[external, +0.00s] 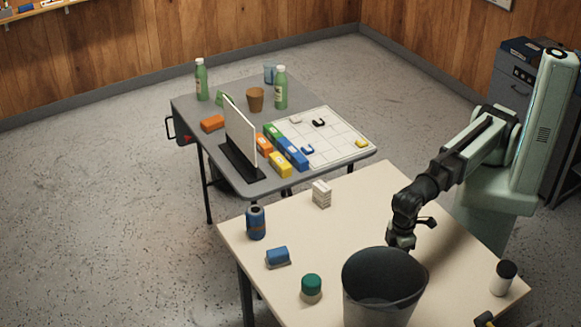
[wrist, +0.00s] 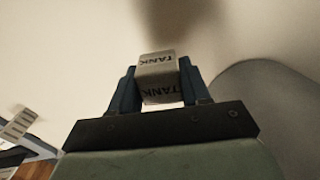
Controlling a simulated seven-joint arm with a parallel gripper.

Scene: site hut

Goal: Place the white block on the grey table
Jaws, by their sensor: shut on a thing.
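My gripper (external: 401,241) is over the cream table, just behind the dark bucket. In the wrist view its fingers (wrist: 158,84) are shut on a whitish block (wrist: 158,68) lettered TANK. The bucket's rim hides the fingertips and the held block in the external view. The grey table (external: 188,108) stands farther back and to the left, apart from my gripper. Its top carries several coloured blocks, a white gridded board (external: 338,150) and an upright white panel on a black base (external: 240,160).
The bucket (external: 380,300) is close to my gripper. A white striped box (external: 321,194), a blue can (external: 256,222), a blue item (external: 277,257) and a green-topped jar (external: 311,288) stand on the cream table. Green bottles (external: 280,90) and a brown cup (external: 255,99) stand on the grey table.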

